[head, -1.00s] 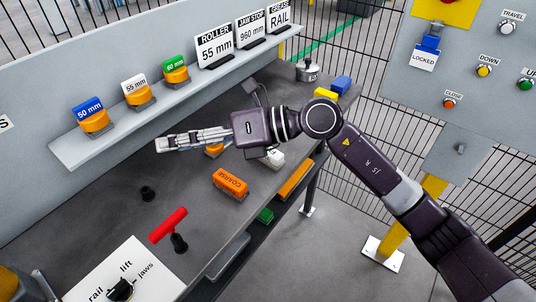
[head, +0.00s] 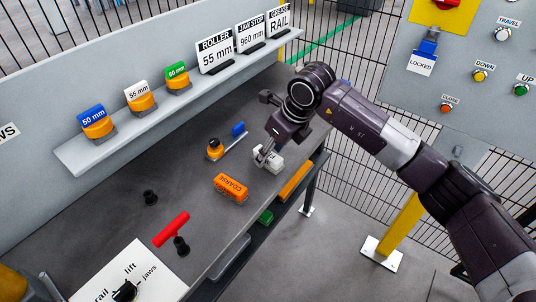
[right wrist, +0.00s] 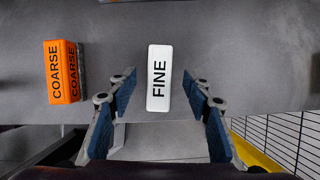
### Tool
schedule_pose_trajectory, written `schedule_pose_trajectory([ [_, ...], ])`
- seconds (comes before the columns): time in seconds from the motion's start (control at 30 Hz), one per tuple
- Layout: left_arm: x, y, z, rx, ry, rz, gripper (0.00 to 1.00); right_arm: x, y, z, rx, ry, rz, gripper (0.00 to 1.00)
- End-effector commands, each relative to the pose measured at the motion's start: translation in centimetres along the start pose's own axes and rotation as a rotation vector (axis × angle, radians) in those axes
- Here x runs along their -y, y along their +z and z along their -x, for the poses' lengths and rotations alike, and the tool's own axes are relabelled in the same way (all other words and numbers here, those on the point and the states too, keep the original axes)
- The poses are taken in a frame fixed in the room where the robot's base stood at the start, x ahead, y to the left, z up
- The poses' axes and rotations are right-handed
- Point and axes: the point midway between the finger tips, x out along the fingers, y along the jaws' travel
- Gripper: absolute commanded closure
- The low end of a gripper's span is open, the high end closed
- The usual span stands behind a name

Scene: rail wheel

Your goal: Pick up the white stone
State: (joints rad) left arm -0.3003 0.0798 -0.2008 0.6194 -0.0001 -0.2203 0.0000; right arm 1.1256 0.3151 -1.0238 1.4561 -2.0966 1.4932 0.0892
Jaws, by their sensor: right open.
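The white stone (head: 268,160) lies on the grey bench, near its front edge. In the right wrist view the white stone (right wrist: 159,78) is a white block marked FINE, standing between and just ahead of the two fingers. My right gripper (head: 262,158) points down at the stone in the head view, and its fingers partly cover it. In the right wrist view the right gripper (right wrist: 163,100) is open, with one finger on each side of the stone and a gap to each. My left gripper is not in view.
An orange COARSE block (head: 231,187) lies left of the white stone; it also shows in the right wrist view (right wrist: 62,72). An orange-topped item (head: 214,149) and a blue-handled tool (head: 238,129) lie behind. A shelf (head: 165,115) runs along the back.

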Motion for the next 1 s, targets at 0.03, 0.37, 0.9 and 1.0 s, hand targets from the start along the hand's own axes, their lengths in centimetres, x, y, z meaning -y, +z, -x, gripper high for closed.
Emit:
schedule_pose_trajectory([
  [0.03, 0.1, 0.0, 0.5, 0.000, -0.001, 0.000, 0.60, -0.1, 0.1, -0.6, -0.002, 0.003, -0.001, 0.54],
  [0.37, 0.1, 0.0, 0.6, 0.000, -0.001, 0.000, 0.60, -0.1, 0.1, -1.9, 0.002, 0.001, 0.001, 0.54],
  [0.9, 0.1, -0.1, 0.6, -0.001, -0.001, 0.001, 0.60, -0.1, 0.2, -1.8, 0.004, 0.001, 0.001, 1.00],
  [1.0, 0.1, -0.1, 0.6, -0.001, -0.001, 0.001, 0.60, -0.1, 0.2, -1.8, 0.004, 0.001, 0.001, 1.00],
])
